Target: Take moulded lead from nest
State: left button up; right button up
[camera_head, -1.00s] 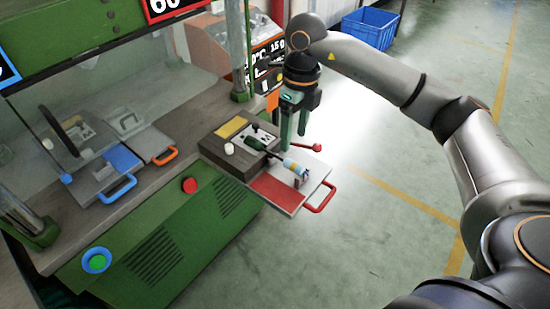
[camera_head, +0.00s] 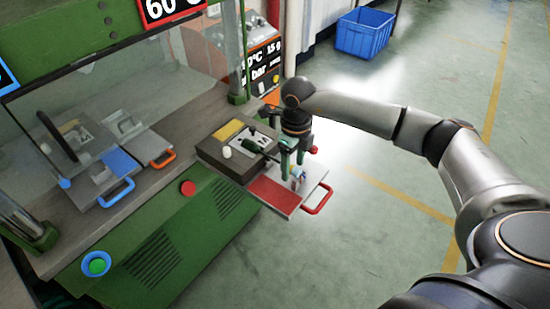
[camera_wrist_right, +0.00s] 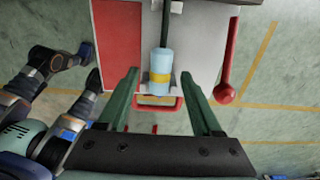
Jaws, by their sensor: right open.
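The moulded lead has a dark green end (camera_head: 257,146) in the nest block (camera_head: 222,163). In the right wrist view its black cable (camera_wrist_right: 152,30) runs to a light blue sleeve with a yellow band (camera_wrist_right: 160,66), resting in a grey support. My right gripper (camera_head: 293,168) is over the red and grey tray in the head view and hides part of the lead. In the wrist view the right gripper (camera_wrist_right: 161,76) is open, with one green finger on each side of the sleeve and gaps between. My left gripper is not visible.
The tray has a red pad (camera_head: 273,191) and a red handle (camera_head: 318,200). A red-knobbed lever (camera_wrist_right: 226,92) stands close to the right finger. Blue (camera_head: 118,193) and orange (camera_head: 163,159) handles sit on the left. Floor is clear towards the blue crate (camera_head: 364,34).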

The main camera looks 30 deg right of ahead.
jog(key=shift+f, duration=0.25)
grip_shut()
dwell(0.3)
